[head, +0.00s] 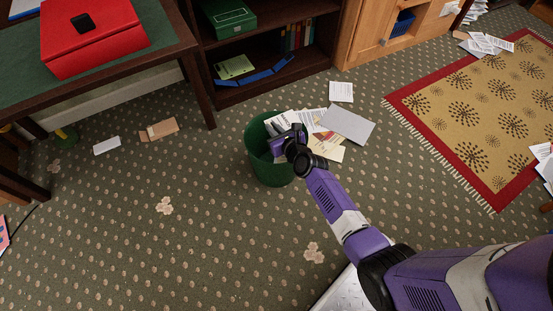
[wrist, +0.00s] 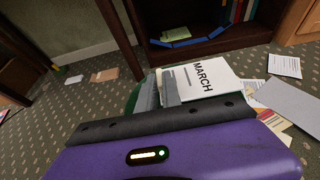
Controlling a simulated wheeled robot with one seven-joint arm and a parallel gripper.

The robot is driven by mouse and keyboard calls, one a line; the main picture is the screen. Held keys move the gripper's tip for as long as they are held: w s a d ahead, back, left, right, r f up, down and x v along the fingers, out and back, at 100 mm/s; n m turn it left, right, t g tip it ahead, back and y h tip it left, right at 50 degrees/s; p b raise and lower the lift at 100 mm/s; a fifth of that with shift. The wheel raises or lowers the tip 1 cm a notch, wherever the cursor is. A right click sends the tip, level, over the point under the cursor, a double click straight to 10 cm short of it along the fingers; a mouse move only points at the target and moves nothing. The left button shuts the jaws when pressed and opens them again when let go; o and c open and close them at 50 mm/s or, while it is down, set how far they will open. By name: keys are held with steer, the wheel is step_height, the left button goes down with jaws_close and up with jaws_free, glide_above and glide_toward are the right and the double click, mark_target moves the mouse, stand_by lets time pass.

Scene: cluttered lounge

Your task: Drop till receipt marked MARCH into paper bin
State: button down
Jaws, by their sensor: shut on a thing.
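The white receipt (wrist: 215,78) with MARCH printed in bold shows in the wrist view, held between the grey fingers of my gripper (wrist: 160,90). In the head view my gripper (head: 277,140) is over the green paper bin (head: 268,168), near its right side, and hides part of the opening. Only a little of the bin (wrist: 132,99) shows beside the fingers in the wrist view. I cannot tell how far above the rim the receipt hangs, or what lies inside the bin.
Several papers and a grey folder (head: 348,124) lie on the carpet right of the bin. A dark bookshelf (head: 262,88) stands behind it. A desk with a red box (head: 95,35) is at the left. The carpet left of and in front of the bin is mostly clear.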

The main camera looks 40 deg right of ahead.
step_height(320, 180, down, 6)
steer(key=b, duration=0.6)
steer(key=shift+r, duration=0.1)
steer(key=c, duration=1.5)
jaws_free()
steer(key=shift+o, duration=0.2)
steer(key=p+v, duration=0.3)
steer(key=v, duration=0.4)
steer(key=shift+s+r, duration=0.15)
steer(key=shift+s, duration=0.2)
steer(key=shift+a, duration=0.1)
